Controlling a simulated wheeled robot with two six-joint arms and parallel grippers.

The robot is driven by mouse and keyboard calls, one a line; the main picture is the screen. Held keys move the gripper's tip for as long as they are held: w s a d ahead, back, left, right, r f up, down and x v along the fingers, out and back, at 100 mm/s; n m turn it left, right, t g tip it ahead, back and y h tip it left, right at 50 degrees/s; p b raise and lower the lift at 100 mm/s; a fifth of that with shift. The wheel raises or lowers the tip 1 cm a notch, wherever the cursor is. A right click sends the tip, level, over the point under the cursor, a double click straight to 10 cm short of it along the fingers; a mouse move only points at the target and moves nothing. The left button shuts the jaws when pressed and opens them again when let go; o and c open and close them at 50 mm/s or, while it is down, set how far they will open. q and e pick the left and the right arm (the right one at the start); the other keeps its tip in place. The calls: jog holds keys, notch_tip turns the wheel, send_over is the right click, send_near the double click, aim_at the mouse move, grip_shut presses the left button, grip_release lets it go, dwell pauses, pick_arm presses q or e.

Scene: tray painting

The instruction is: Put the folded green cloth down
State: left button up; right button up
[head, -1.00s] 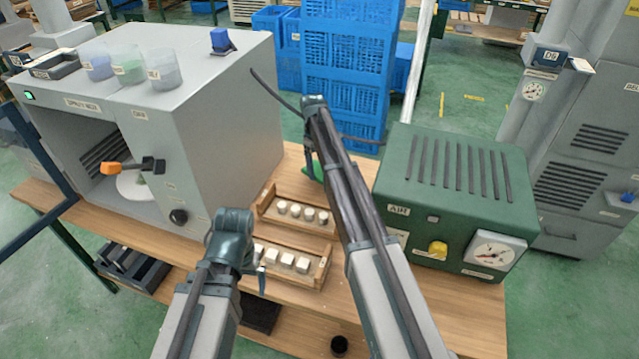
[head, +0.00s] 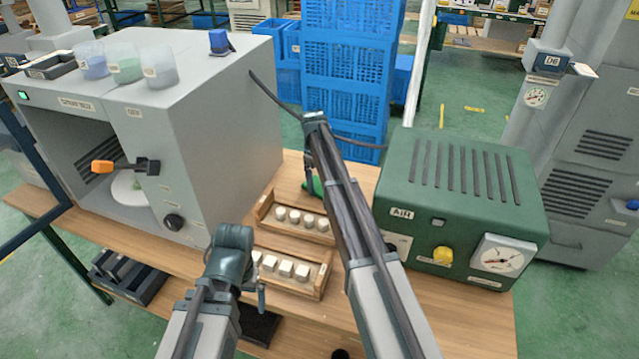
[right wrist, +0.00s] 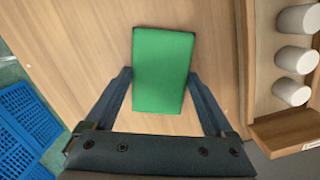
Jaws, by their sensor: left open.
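The folded green cloth (right wrist: 163,72) shows in the right wrist view between the two fingers of my right gripper (right wrist: 160,77). The fingers touch its left and right side edges, so the gripper looks shut on it. Bare wood lies under it; any gap beneath the cloth is hard to judge. In the head view only a small part of the cloth (head: 314,187) shows beneath my right gripper (head: 309,176), partly hidden by my right arm. My left gripper (head: 261,298) is open and empty in front of the near wooden rack; its fingers are small and partly hidden.
Two wooden racks with white blocks, a far one (head: 323,238) and a near one (head: 318,292), stand on the wooden table (head: 480,325). A grey booth (head: 225,130) stands left and a green AIR unit (head: 465,205) right. Blue crates (head: 345,80) stand behind the table.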

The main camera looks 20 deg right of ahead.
aim_at(316, 183)
jog(key=shift+o, duration=0.6)
jog(key=shift+r, duration=0.15)
notch_tip(316, 183, up, 12)
jog(key=w+p, duration=0.1)
jog(key=p, duration=1.1)
jog(key=shift+a, duration=0.4)
jog(key=shift+w, duration=0.1)
jog(key=f+b, duration=0.8)
jog(key=s+f+b, duration=0.1)
jog(key=f+b, duration=0.3)
jog(key=shift+s+d+f, duration=0.1)
jog(key=shift+d+f, duration=0.05)
jog(key=shift+d, duration=0.25)
